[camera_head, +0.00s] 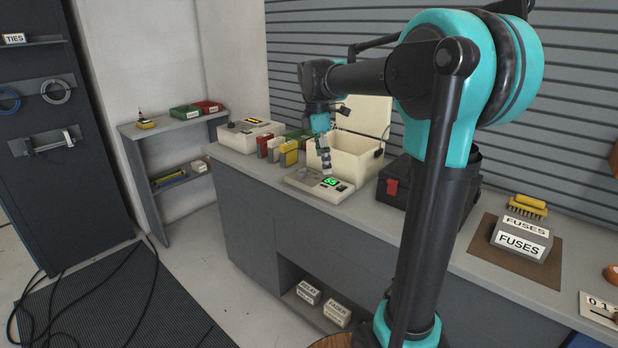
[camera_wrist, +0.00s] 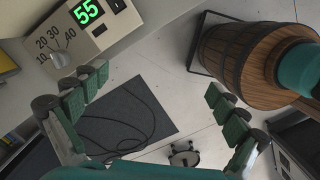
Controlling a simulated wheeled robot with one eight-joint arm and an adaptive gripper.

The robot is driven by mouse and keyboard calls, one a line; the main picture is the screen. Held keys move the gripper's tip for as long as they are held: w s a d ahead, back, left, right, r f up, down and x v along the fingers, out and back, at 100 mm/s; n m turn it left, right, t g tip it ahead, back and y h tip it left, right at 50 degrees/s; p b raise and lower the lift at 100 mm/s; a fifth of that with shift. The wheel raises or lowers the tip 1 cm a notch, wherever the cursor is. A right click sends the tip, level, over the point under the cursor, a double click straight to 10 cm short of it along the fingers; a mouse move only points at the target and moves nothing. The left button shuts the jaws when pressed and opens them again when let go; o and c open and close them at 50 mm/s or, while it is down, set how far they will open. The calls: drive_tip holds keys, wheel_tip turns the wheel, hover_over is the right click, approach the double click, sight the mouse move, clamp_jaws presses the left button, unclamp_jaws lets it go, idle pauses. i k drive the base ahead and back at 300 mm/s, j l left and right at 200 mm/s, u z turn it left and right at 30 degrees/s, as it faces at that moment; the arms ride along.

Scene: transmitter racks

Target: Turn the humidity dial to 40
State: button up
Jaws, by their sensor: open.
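The humidity unit (camera_head: 316,187) is a low pale box on the bench, with a green lit display. In the wrist view its panel (camera_wrist: 104,38) shows the green display reading 55 (camera_wrist: 87,11). Beside the display is a pale round dial (camera_wrist: 62,59) with the marks 10, 20, 30 and 40 around it. Where the dial points is too small to tell. My gripper (camera_head: 326,165) is just above the unit. In the wrist view its jaws (camera_wrist: 152,100) are apart and empty. The dial lies outside them, beyond the left finger's tip, with no clear contact.
An open cream case (camera_head: 340,151) stands right behind the unit. Red and yellow boxes (camera_head: 288,153) are to its left, and a dark case (camera_head: 394,190) to its right. Further right are fuses boxes (camera_head: 521,239) on a brown mat. The bench's front edge is close to the unit.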

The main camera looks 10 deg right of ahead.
sight(303, 173)
drive_tip(key=i+j+z, duration=0.25)
drive_tip(key=i+j, duration=0.2)
drive_tip(key=j, duration=0.25)
drive_tip(key=i+j+z, duration=0.15)
drive_tip(key=j, duration=0.25)
